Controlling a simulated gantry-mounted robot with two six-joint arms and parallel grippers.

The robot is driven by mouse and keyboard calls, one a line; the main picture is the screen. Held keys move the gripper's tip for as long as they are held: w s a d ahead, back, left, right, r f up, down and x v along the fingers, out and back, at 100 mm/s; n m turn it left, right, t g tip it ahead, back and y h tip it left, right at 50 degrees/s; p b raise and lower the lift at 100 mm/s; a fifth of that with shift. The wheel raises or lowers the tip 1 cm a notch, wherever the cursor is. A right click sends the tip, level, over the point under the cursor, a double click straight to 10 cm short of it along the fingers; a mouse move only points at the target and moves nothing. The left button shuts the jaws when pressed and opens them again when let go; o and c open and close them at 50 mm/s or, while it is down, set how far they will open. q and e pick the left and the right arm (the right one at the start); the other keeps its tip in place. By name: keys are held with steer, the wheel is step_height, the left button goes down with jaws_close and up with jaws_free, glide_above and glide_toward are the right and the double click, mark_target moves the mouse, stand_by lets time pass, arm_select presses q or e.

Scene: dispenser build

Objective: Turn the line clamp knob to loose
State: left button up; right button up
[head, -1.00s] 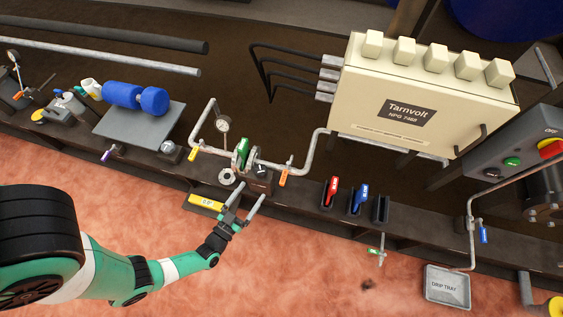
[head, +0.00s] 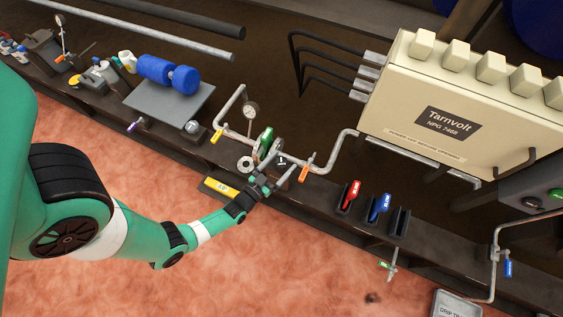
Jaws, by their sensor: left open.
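The line clamp knob (head: 282,160) is a small dark knob with a white mark, on a dark block in the pipe line. It sits just right of a green disc (head: 266,141) between two round flanges. My left gripper (head: 274,177) is open, with its fingers at the near side of the knob's block. It partly covers the block. I cannot tell whether the fingers touch the knob. My right gripper is not in view.
An orange-handled valve (head: 304,172) is close on the right, and a yellow-handled valve (head: 217,136) and gauge (head: 250,110) on the left. A loose grey ring (head: 246,163) lies beside the flanges. Red (head: 350,194) and blue (head: 379,206) handles stand right.

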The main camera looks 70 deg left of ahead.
arm_select(q)
steer(key=shift+w, duration=0.1)
steer(key=c, duration=1.4)
steer(key=shift+n+g+y, duration=0.3)
steer(key=shift+n+y, duration=0.2)
steer(key=shift+y, duration=0.1)
steer(key=n+g+y, duration=0.2)
steer(key=g+y, duration=0.1)
steer(key=shift+w+d+r+n, duration=0.1)
steer(key=shift+w+n, duration=0.05)
steer(key=shift+n, duration=0.25)
steer(key=shift+n+g+y, duration=1.7)
steer(key=shift+n+g, duration=0.2)
steer(key=shift+g, duration=1.1)
